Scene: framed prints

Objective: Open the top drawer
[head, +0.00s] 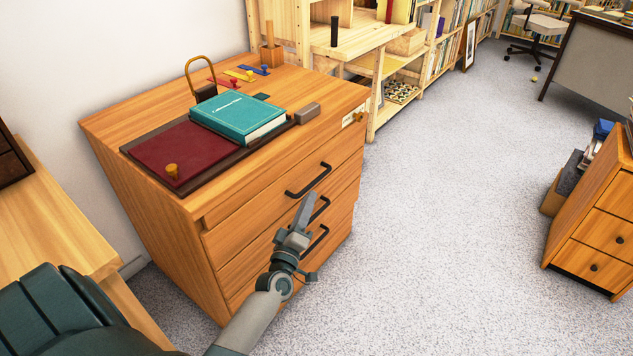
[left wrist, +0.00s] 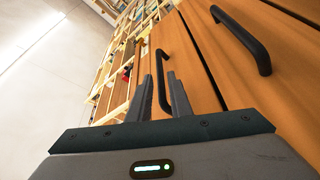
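The wooden chest of drawers (head: 190,245) stands against the wall, and its drawers look shut. A lower handle (left wrist: 248,40) is at upper right. My right gripper is out of view.
Bare carpet (head: 440,230) lies in front and to the right. A second drawer unit (head: 598,235) stands at far right.

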